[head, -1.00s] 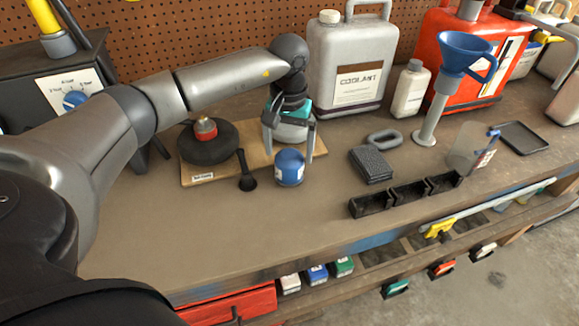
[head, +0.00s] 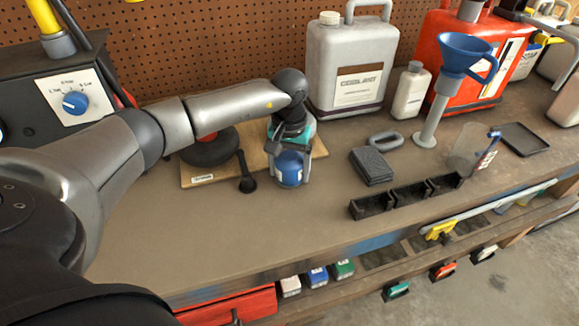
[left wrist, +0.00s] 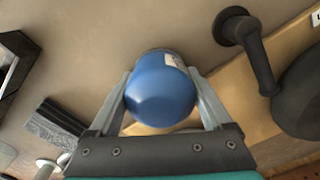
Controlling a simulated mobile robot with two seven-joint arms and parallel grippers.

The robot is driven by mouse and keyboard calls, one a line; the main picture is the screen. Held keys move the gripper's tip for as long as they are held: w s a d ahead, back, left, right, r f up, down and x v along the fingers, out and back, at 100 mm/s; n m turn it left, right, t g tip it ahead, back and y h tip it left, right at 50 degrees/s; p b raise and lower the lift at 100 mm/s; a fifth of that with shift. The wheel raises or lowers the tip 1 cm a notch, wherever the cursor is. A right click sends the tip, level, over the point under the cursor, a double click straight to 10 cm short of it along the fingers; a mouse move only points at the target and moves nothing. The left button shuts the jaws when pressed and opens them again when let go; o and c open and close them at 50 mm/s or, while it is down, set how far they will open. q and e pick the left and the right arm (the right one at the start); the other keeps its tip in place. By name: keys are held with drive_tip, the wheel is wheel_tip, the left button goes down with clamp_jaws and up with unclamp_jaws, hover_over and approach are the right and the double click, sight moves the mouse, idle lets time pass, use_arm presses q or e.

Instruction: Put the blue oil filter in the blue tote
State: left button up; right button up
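The blue oil filter (head: 289,170) stands upright on the workbench, at the front edge of a wooden board; it has a white label. My left gripper (head: 290,181) is lowered over it from above, with one finger on each side. In the left wrist view the filter (left wrist: 160,92) fills the gap between the fingers (left wrist: 160,98), which look closed against its sides. It does not look lifted. I cannot make out a blue tote for certain; a small blue box (head: 317,276) sits on the shelf under the bench. My right gripper is not in view.
Right are a dark block (head: 371,166), a black three-part holder (head: 408,193), a blue funnel (head: 466,52) and a coolant jug (head: 350,60). The front bench top is clear.

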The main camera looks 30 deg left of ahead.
sight(289, 155)
use_arm(q)
drive_tip(key=c, duration=1.1)
wheel_tip(289, 155, up, 20)
drive_tip(key=p, duration=0.2)
drive_tip(key=shift+c, duration=0.2)
drive_tip(key=s+d+f+m, duration=0.3)
drive_tip(key=s+d+f, duration=0.1)
drive_tip(key=s+d, duration=0.7)
drive_tip(key=shift+s+d+f, duration=0.15)
drive_tip(key=shift+s+d, duration=0.05)
drive_tip(key=shift+d, duration=0.4)
